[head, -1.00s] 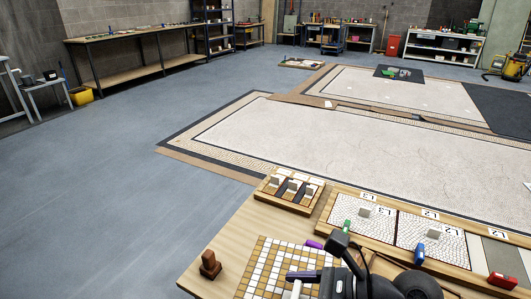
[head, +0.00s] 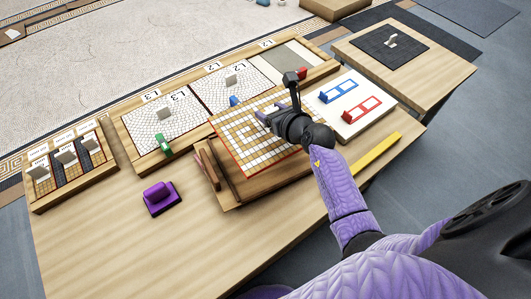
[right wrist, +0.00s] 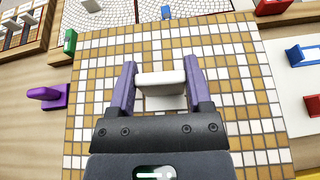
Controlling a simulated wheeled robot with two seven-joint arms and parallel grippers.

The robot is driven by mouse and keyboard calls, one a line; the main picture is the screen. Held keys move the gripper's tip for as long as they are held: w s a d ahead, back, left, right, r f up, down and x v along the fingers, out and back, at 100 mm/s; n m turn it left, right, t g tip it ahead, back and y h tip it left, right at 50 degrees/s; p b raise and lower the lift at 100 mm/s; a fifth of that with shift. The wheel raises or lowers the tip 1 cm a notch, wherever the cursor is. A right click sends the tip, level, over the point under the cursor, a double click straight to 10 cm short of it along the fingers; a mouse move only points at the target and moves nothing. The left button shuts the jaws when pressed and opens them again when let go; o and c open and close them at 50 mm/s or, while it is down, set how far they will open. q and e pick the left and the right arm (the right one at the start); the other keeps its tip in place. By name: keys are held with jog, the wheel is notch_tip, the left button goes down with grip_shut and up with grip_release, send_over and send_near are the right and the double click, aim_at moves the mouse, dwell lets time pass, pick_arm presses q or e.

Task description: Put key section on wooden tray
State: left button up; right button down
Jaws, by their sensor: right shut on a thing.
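The key section is a square mosaic panel (head: 240,128) of tan and white tiles with a red edge. My right gripper (head: 268,115) is shut on the white handle at its middle. The right wrist view shows both purple fingers (right wrist: 160,85) on either side of this handle (right wrist: 160,79), with the panel (right wrist: 95,85) spread out below. The wooden tray (head: 236,192) shows under the panel's near side, with a darker upright wall at its left. The panel covers most of it; I cannot tell whether they touch. My left gripper is not in view.
A purple handled block (head: 160,198) stands to the left. Behind are a board with L3 and L2 panels (head: 160,115) and a green block (head: 163,145). A white board with blue and red frames (head: 350,103) lies right, a yellow bar (head: 376,156) in front. The front-left table is clear.

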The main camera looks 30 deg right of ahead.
jog(key=shift+m+h, duration=0.3)
jog(key=shift+h, duration=0.4)
jog(key=f, duration=0.1)
jog(key=w+f+b, duration=0.1)
jog(key=f, duration=0.1)
jog(key=w+f+b, duration=0.1)
jog(key=shift+a+f, duration=0.15)
jog(key=shift+f, duration=0.25)
notch_tip(320, 180, down, 8)
jog(key=b, duration=0.6)
jog(key=shift+s+f+b, duration=0.15)
jog(key=shift+f+b, duration=0.05)
jog(key=shift+b, duration=0.15)
jog(key=shift+r, duration=0.15)
grip_release()
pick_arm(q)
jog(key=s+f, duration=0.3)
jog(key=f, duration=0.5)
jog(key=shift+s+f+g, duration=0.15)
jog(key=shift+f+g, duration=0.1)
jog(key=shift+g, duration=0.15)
